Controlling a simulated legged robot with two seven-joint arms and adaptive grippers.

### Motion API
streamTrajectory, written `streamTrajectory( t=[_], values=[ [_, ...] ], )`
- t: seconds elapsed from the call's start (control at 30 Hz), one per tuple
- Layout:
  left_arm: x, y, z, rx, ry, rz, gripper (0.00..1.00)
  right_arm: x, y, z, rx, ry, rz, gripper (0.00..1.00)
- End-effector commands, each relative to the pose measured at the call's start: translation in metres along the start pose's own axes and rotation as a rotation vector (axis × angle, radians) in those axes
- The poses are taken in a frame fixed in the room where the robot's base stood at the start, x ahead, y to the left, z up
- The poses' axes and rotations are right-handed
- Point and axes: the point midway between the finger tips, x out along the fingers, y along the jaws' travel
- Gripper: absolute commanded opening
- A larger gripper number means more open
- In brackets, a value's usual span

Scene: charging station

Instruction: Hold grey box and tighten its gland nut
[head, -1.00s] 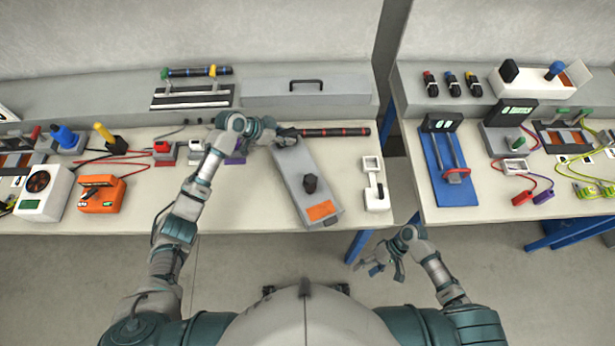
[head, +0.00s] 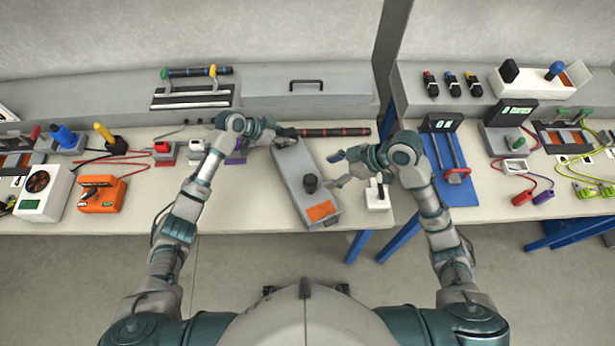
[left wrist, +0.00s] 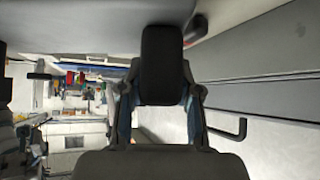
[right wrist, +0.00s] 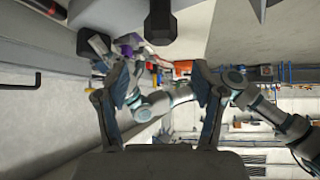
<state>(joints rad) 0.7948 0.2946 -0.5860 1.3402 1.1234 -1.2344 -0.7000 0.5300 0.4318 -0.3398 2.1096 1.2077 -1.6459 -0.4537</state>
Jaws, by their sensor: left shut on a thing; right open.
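The grey box (head: 302,172) lies at an angle on the bench, with a black gland nut (head: 311,183) standing on its top and an orange label near its front end. My left gripper (head: 284,135) is at the far end of the box, shut on a black grip that shows between its fingers in the left wrist view (left wrist: 163,65). My right gripper (head: 337,168) is open and empty, just right of the nut and apart from it. The right wrist view shows the dark six-sided nut (right wrist: 160,22) beyond its spread fingers (right wrist: 163,72).
A black rod with red bands (head: 335,132) lies behind the box. A white stand (head: 378,200) is close beside my right gripper and partly hidden by it. A blue-based device (head: 458,185) stands on the right bench, past a gap between benches.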

Motion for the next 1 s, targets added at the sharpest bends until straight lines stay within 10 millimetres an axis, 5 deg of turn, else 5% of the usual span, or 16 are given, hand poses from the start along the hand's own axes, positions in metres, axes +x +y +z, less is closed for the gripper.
streamTrajectory(
  t=[0.4,0.83,1.0],
  values=[
    [0.001,0.001,0.001,-0.001,-0.001,0.002,0.05,0.081,-0.001,0.001,0.006,0.000,-0.006,0.68],
    [0.001,0.000,0.001,-0.001,-0.002,0.001,0.05,0.096,-0.001,0.001,0.006,-0.001,-0.003,0.68],
    [0.001,0.000,0.001,-0.001,-0.002,0.001,0.05,0.095,-0.001,0.001,0.006,-0.001,-0.003,0.31]
  ],
)
